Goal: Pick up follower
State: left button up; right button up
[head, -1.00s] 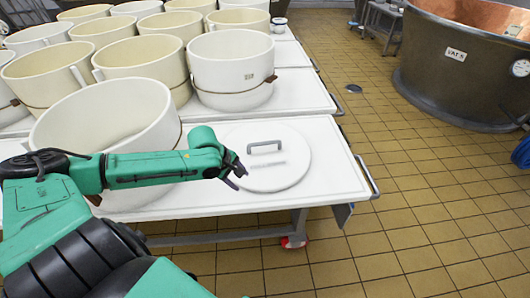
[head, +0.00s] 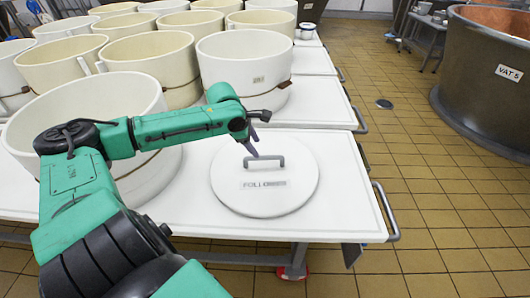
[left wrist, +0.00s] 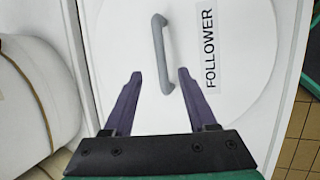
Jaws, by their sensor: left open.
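The follower (head: 265,200) is a round white disc lying flat on a white table, with a grey bar handle (head: 264,161) on top and a label. My left gripper (head: 251,148) is above it, near the left end of the handle. In the left wrist view the follower (left wrist: 235,105) fills much of the picture, and its label reads FOLLOWER. The handle (left wrist: 160,55) lies ahead of my open left gripper (left wrist: 157,75), with its near end between the two purple fingertips. I cannot tell whether they touch it. My right gripper is not in view.
A large cream tub (head: 85,110) stands on the table left of the follower. Several more tubs stand behind, including one (head: 240,62) just beyond the follower. The table edge (head: 330,236) has metal handles. Tiled floor (head: 430,190) is clear to the right, before a dark vat (head: 490,80).

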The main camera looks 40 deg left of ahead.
aim_at(264, 157)
pick_arm(q)
jog(key=b+x, duration=0.2)
jog(key=x, duration=0.7)
jog(key=shift+d+f+b, duration=0.1)
jog(key=shift+f+b, duration=0.2)
jog(key=shift+b, duration=0.1)
jog(key=shift+r, duration=0.1)
grip_shut()
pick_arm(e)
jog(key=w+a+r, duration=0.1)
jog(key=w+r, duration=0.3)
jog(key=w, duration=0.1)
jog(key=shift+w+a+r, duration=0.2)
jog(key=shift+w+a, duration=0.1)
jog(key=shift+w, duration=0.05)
